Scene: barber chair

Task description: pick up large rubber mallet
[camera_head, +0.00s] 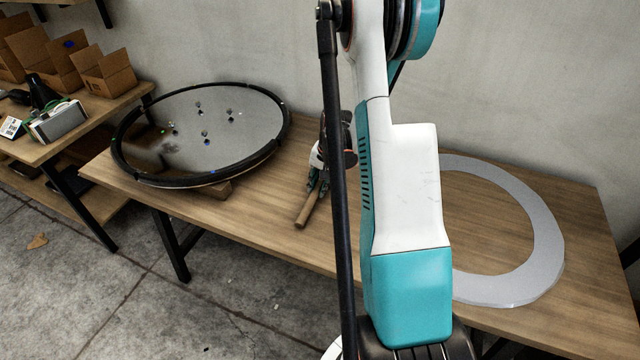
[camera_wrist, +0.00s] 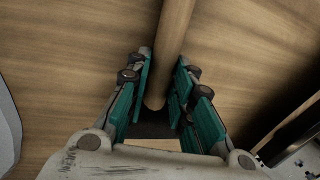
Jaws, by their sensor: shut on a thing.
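The mallet's light wooden handle (camera_head: 307,209) shows in the head view at the middle of the table, slanting down and left from my gripper (camera_head: 318,182). In the wrist view the handle (camera_wrist: 171,50) runs from the top edge down between the two teal fingers of my gripper (camera_wrist: 160,85). The fingers are shut on the handle, one on each side. A dark patch lies below the handle between the fingers; I cannot tell whether it is the mallet's head. The head is not clearly seen in the head view, where my gripper and arm cover that area.
A round black-rimmed disc (camera_head: 205,135) lies on the wooden table (camera_head: 265,215) to the left. A flat grey ring (camera_head: 530,230) lies to the right, partly behind my arm. Shelves with cardboard boxes (camera_head: 107,72) stand at far left. The wall is close behind the table.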

